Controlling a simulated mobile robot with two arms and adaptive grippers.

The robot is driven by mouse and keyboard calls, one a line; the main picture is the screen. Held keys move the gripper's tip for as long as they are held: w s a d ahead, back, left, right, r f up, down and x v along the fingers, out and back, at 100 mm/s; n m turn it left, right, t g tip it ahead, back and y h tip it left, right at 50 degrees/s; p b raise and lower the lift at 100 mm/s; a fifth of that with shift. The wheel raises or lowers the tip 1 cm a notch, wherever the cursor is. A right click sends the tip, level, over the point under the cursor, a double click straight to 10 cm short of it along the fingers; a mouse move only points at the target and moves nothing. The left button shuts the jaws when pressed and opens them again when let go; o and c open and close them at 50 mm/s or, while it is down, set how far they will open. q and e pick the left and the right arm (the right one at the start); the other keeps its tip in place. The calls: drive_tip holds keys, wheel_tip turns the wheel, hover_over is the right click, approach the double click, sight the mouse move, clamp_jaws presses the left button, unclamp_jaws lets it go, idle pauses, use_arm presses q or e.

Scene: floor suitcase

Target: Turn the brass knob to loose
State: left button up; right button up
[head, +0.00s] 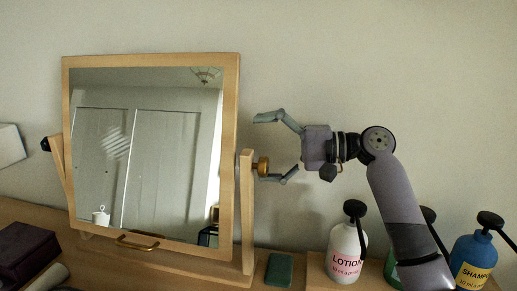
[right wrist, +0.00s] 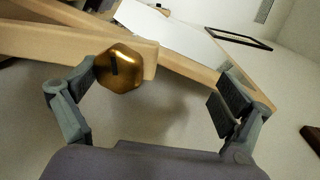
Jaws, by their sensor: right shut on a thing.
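The brass knob (head: 262,166) is on the right post of the wooden mirror stand (head: 247,215). In the right wrist view the knob (right wrist: 120,68) is a faceted gold piece with a dark mark on its face. My right gripper (head: 275,147) is beside it, with its fingers spread wide. The lower finger is close against the knob; I cannot tell whether it touches. The upper finger stands well above the knob. In the right wrist view the gripper (right wrist: 160,92) has the knob near its left finger and a wide gap to its right finger. My left gripper is out of view.
The framed mirror (head: 150,150) tilts between the posts. To the right stand a white lotion bottle (head: 346,250) and a blue shampoo bottle (head: 474,258), with a green bottle partly behind my arm. A green block (head: 279,270) and a dark box (head: 24,250) lie on the wooden top.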

drive_tip(key=shift+s+d+r, duration=0.15)
drive_tip(key=shift+d+r, duration=0.1)
drive_tip(key=shift+r, duration=0.2)
drive_tip(key=shift+s+d+r, duration=0.1)
drive_tip(key=shift+d+r, duration=0.1)
drive_tip(key=shift+r, duration=0.25)
drive_tip(key=shift+c, duration=0.9)
drive_tip(key=shift+d+f, duration=0.15)
drive_tip(key=shift+d, duration=0.35)
drive_tip(key=shift+c, duration=1.2)
drive_tip(key=shift+s+d, duration=0.15)
drive_tip(key=shift+d, duration=0.45)
drive_tip(key=shift+c, duration=0.2)
drive_tip(key=s+d+p, duration=0.1)
drive_tip(key=s+d, duration=0.3)
drive_tip(key=d, duration=1.3)
drive_tip(key=shift+f+p, duration=0.25)
drive_tip(key=shift+p, duration=0.15)
drive_tip(key=shift+s+d, duration=0.1)
